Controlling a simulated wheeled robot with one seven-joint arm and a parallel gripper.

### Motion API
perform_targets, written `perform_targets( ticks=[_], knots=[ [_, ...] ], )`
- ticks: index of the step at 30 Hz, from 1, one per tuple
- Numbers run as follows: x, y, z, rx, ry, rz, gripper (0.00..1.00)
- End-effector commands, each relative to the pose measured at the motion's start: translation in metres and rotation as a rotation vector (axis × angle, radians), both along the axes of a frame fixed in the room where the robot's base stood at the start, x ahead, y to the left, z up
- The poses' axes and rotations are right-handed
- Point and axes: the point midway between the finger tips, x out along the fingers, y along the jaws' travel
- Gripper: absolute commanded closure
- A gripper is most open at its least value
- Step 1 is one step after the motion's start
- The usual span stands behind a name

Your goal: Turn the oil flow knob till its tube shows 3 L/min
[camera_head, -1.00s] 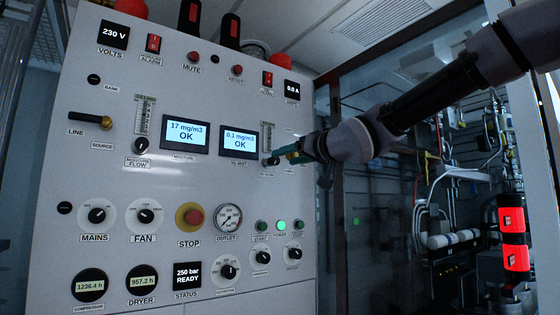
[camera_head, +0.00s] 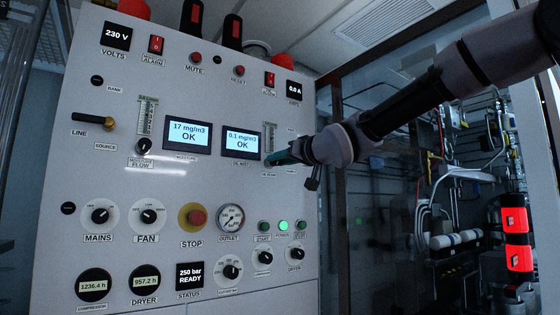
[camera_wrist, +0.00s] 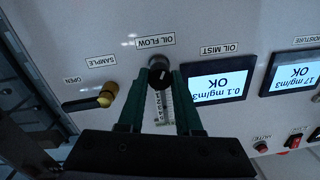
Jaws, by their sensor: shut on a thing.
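The oil flow knob (camera_wrist: 161,78) is a dark round knob below the OIL FLOW label (camera_wrist: 155,41) in the wrist view. My gripper (camera_wrist: 160,76) has its two green fingers on either side of the knob, shut on it. Its clear scaled tube (camera_wrist: 160,108) shows between the fingers, partly covered by them and the gripper body; its reading is too small to tell. In the head view my gripper (camera_head: 277,157) is at the panel's right side, hiding the knob, just below the tube (camera_head: 268,138).
The oil mist screen (camera_wrist: 216,86) reads 0.1 mg/m3 OK beside the fingers. A brass-ended sample lever (camera_wrist: 106,97) is on the other side. The moisture flow knob (camera_head: 143,146) and tube (camera_head: 147,116) are further left. A red stop button (camera_head: 196,217) is lower on the panel.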

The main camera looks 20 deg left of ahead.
Motion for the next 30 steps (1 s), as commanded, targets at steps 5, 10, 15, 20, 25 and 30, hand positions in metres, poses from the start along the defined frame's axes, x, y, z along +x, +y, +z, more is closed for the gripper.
perform_targets(
  ticks=[5,10,15,20,25,30],
  knots=[
    [0.0016,-0.0016,0.0002,-0.094,-0.108,-0.004,1.0],
    [0.0006,-0.0007,0.0005,-0.211,-0.247,-0.003,1.0],
    [-0.0003,0.0,0.0007,-0.268,-0.314,-0.002,1.0],
    [-0.0005,0.0001,0.0007,-0.271,-0.318,-0.001,1.0],
    [-0.0005,0.0001,0.0008,-0.271,-0.318,-0.001,0.51],
    [-0.0006,0.0002,0.0006,-0.271,-0.318,-0.001,0.37]
  ],
)
